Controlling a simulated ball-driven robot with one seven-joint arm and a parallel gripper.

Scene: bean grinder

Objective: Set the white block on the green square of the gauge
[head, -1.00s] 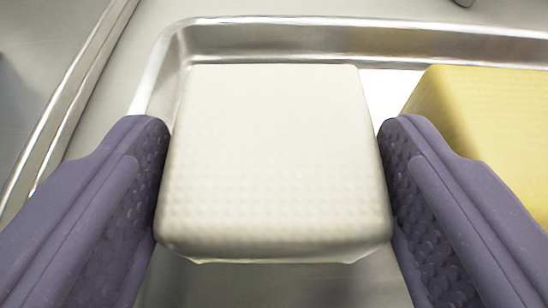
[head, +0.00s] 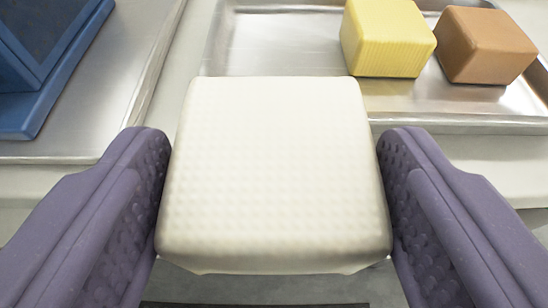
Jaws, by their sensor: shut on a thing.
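The white block (head: 272,170) fills the middle of the view, a dimpled cream-white block with rounded edges. My gripper (head: 274,185) is shut on it, one purple padded finger pressed to its left side and one to its right. The block is held up in front of the metal tray, with a pale surface below it. No green square shows in this view. A dark strip shows at the bottom edge below the block; I cannot tell what it is.
A metal tray (head: 284,45) at the back holds a yellow block (head: 386,38) and a brown block (head: 486,45) on its right. At the left, a blue object (head: 45,60) stands on another metal tray (head: 115,100). A pale strip of surface lies between the trays.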

